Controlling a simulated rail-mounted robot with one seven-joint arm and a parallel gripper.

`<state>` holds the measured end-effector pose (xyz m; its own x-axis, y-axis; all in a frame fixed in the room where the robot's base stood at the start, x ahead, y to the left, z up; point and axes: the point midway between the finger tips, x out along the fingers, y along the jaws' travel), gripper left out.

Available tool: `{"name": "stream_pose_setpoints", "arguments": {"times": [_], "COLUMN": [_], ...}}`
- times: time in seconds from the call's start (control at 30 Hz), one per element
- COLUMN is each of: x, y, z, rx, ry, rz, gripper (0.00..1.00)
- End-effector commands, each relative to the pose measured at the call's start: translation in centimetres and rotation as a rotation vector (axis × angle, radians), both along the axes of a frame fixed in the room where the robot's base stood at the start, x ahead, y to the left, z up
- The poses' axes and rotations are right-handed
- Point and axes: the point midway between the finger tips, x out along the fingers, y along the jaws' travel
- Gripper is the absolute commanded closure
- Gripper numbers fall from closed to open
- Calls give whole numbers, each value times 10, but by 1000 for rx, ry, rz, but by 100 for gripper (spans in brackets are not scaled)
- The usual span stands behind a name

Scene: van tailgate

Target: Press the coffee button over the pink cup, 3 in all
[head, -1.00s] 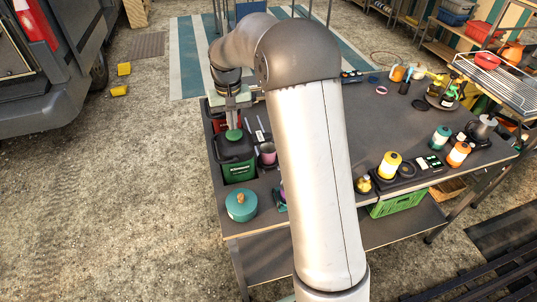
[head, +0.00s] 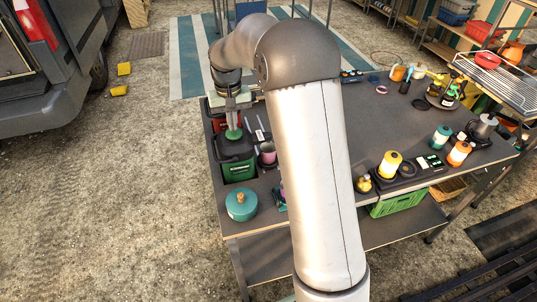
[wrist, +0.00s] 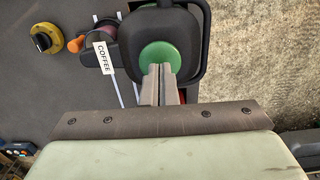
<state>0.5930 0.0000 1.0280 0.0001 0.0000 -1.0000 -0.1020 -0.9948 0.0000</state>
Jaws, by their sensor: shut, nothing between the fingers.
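The coffee machine (head: 238,170) is a dark and green box at the table's left end. Its round green button (head: 233,134) is on top, and it fills the centre of the wrist view (wrist: 158,54). My gripper (wrist: 160,70) is shut and empty, pointing down, with its fingertips overlapping the button's near edge. I cannot tell for certain whether they touch it. The pink cup (head: 267,155) stands just right of the machine, and a pinkish round thing shows beside the COFFEE label (wrist: 104,58) in the wrist view.
A yellow canister (head: 390,164) and several other items are on the right half of the table. My arm hides part of the table's middle. A yellow-and-black knob (wrist: 46,38) is left in the wrist view.

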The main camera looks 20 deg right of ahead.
Motion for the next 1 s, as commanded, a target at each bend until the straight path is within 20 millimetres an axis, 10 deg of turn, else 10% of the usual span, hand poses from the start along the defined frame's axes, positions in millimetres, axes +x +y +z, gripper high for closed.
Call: {"name": "stream_pose_setpoints", "arguments": {"times": [1.0], "x": [-1], "y": [0], "z": [-28], "rx": [0], "ry": [3], "rz": [0], "gripper": [100]}}
